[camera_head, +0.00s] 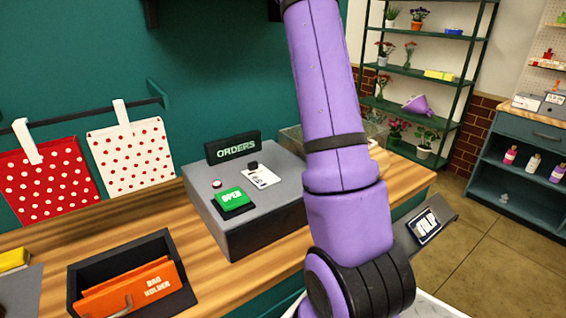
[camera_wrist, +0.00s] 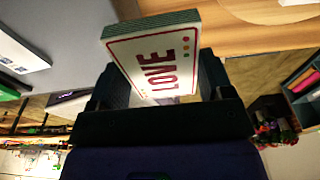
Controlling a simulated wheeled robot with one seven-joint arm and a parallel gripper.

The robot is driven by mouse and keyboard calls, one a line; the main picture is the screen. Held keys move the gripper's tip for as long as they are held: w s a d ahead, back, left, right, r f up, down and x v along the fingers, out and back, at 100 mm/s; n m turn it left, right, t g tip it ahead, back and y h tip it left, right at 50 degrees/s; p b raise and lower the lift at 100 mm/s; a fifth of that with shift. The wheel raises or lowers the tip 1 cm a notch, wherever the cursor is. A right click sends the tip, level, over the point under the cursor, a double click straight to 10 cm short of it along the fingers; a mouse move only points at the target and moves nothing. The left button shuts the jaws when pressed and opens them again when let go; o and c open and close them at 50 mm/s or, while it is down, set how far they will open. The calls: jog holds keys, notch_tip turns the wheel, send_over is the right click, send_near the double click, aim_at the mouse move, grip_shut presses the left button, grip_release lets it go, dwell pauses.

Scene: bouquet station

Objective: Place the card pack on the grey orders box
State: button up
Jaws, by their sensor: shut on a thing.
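The grey orders box (camera_head: 275,212) stands on the wooden counter in the head view. On its top are a dark ORDERS sign (camera_head: 233,147), a green OPEN block (camera_head: 233,199), a white card (camera_head: 261,177) and a small round button. Bare grey top shows around these. The card pack (camera_wrist: 155,62), white with red LOVE lettering and green layered edges, is in the wrist view. My gripper (camera_wrist: 162,80) is shut on it, with a dark finger at each side. Neither gripper nor pack can be made out in the head view, where my purple arm covers much of the middle.
A black tray (camera_head: 84,292) with an orange bag holder (camera_head: 135,290) sits at the front left of the counter. A clear bin stands behind my arm, partly hidden. Dotted bags (camera_head: 133,157) hang on the green wall. A plant shelf (camera_head: 470,85) stands at the back right.

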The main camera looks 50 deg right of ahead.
send_over(290, 168)
jog(key=shift+d+f, duration=0.35)
jog(key=shift+f, duration=0.15)
jog(key=shift+w+a+f, duration=0.1)
jog(key=shift+a+f, duration=0.1)
jog(key=shift+f, duration=0.7)
jog(key=shift+w+a+f, duration=0.1)
jog(key=shift+a+f, duration=0.1)
jog(key=shift+f, duration=0.7)
jog(key=o, duration=0.9)
jog(key=shift+f, duration=0.1)
jog(key=shift+o, duration=0.2)
